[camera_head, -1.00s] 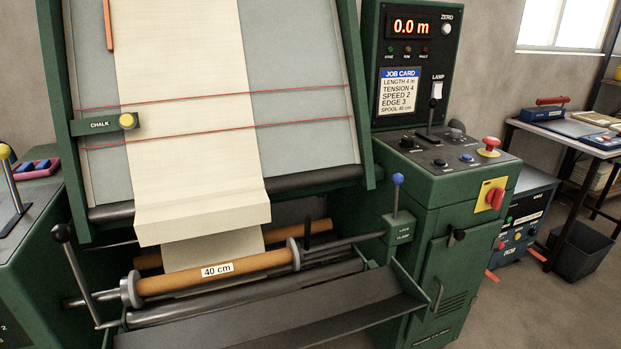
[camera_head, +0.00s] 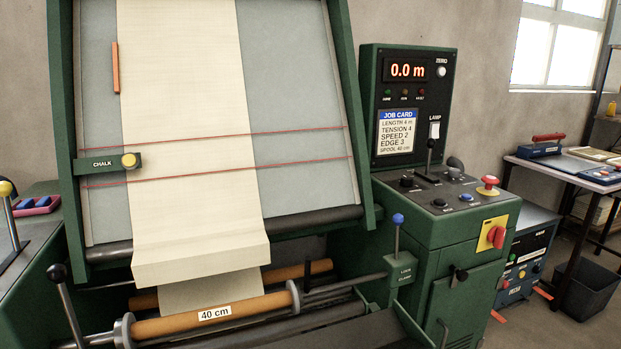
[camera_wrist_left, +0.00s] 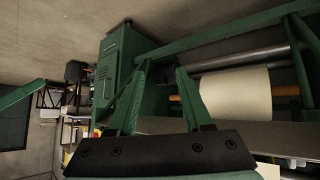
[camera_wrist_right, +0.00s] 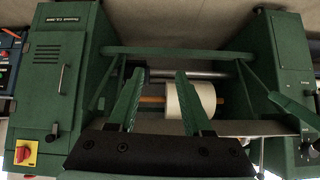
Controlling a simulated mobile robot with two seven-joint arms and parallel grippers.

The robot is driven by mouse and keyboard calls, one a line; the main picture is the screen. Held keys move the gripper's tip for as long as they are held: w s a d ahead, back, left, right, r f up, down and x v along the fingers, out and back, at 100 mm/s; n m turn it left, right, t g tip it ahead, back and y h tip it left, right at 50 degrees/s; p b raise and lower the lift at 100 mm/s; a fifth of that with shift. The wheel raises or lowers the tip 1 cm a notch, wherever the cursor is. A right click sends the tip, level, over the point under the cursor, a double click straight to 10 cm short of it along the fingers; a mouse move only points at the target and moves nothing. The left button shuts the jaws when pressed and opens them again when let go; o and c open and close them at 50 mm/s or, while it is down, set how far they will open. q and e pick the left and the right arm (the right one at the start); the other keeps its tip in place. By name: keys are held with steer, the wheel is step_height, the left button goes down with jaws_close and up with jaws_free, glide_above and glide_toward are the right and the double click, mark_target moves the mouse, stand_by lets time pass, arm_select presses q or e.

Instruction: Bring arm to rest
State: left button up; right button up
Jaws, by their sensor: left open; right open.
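My left gripper (camera_wrist_left: 160,98) shows in the left wrist view with its two green fingers apart and nothing between them. My right gripper (camera_wrist_right: 158,100) shows in the right wrist view, also with its fingers apart and empty. Neither arm shows in the head view. A cloth machine stands ahead, with cream cloth (camera_head: 190,120) hanging down its grey inclined board (camera_head: 290,90). The cloth's lower end passes behind a brown spool (camera_head: 180,322) labelled 40 cm. The cloth also shows beyond the fingers in the left wrist view (camera_wrist_left: 235,95) and the right wrist view (camera_wrist_right: 190,100).
A green control cabinet (camera_head: 440,240) with a display reading 0.0 m (camera_head: 408,70) stands right of the board. A blue-knobbed lever (camera_head: 398,220) and a black-knobbed lever (camera_head: 57,273) stick up near the spool. A side table (camera_head: 570,170) and dark bin (camera_head: 583,290) are at the right.

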arm_select(q)
steer(key=s+a+r+p, duration=0.1)
steer(key=a+r+p, duration=0.2)
steer(key=r+p, duration=0.6)
steer(key=p, duration=0.3)
steer(key=shift+s+a+r+n+y+p, duration=0.15)
steer(key=shift+s+a+n+y+p, duration=0.2)
steer(key=shift+n+y, duration=0.05)
arm_select(e)
step_height(320, 180, up, 10)
steer(key=s+d+m, duration=0.1)
steer(key=d, duration=0.1)
steer(key=shift+s+t+h, duration=0.2)
steer(key=shift+t+h, duration=0.1)
steer(key=shift+h, duration=0.1)
arm_select(q)
steer(key=shift+w+d+r, duration=0.1)
arm_select(e)
steer(key=shift+c, duration=0.4)
